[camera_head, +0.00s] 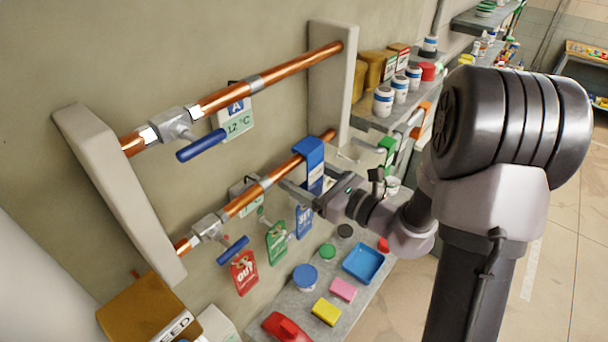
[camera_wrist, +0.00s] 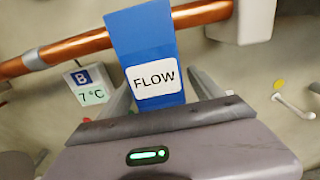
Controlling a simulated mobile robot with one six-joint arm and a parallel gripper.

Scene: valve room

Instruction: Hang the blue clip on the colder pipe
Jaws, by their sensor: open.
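The blue clip (camera_head: 312,160) hangs over the right part of the lower copper pipe (camera_head: 246,199). In the wrist view the clip (camera_wrist: 146,48) lies over the pipe (camera_wrist: 84,42), its white FLOW label facing me. The lower pipe's tag reads B, 7 °C (camera_wrist: 86,84). The upper copper pipe (camera_head: 290,66) has a tag reading A, 12 °C (camera_head: 236,117). My gripper (camera_head: 303,192) is open at the clip's lower part. In the wrist view its fingers (camera_wrist: 162,92) stand on either side of the clip, apparently apart from it.
Pale brackets (camera_head: 334,85) hold the pipes at both ends. Blue-handled valves (camera_head: 202,145) sit on both pipes. Red, green and blue tags (camera_head: 277,243) hang below. A bench (camera_head: 352,299) with a blue tray (camera_head: 363,264) lies underneath; shelves with bottles (camera_head: 383,101) are at right.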

